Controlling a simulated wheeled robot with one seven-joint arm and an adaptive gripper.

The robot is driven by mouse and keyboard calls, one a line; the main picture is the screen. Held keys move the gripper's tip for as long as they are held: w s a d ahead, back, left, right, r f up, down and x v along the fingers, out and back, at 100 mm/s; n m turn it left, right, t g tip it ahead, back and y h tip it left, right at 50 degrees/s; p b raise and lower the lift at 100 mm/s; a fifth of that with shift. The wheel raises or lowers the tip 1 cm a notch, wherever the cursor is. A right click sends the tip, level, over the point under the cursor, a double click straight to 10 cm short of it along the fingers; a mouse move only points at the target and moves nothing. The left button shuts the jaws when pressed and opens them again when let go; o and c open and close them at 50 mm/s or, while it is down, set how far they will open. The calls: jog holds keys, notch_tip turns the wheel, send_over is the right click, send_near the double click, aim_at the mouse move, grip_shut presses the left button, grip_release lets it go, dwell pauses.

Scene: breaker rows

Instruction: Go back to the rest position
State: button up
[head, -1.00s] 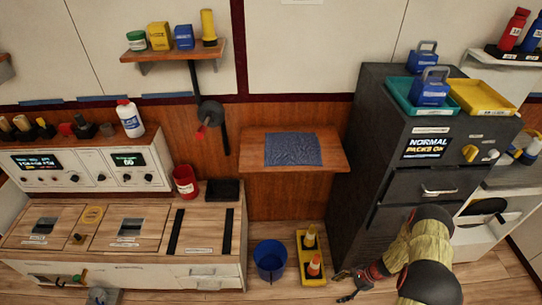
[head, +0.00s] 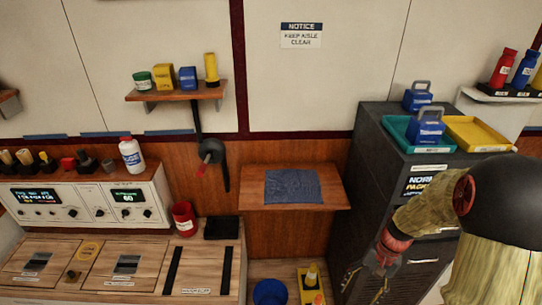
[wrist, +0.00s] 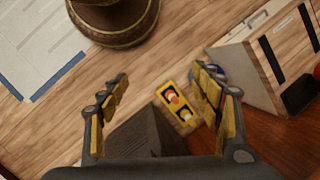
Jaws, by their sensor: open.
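My gripper (head: 366,284) hangs at the lower right of the head view, in front of the dark cabinet (head: 345,215). Its two fingers are apart. In the wrist view my gripper (wrist: 165,100) is open, with nothing between its yellow-padded fingers.
A small wooden shelf with a blue cloth (head: 293,186) is left of the cabinet. Blue padlock-shaped blocks (head: 426,127) stand on the cabinet beside a yellow tray (head: 478,134). A counter (head: 205,268) is at left.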

jog(key=s+a+r+n+t+h, duration=0.1)
jog(key=s+r, duration=0.3)
jog(key=r, duration=0.5)
jog(key=s+a+r+n+t+h, duration=0.1)
jog(key=s+a+r+n+t, duration=0.2)
jog(key=r, duration=0.7)
jog(key=s+a+r+n+t+h, duration=0.1)
jog(key=s+a+r+n+t, duration=0.1)
jog(key=s+r, duration=0.4)
notch_tip(320, 180, up, 4)
jog(key=shift+s+a+f+t+p, duration=0.15)
jog(key=shift+a+t+p, duration=0.3)
jog(key=shift+a+t, duration=0.45)
jog(key=shift+a, duration=0.15)
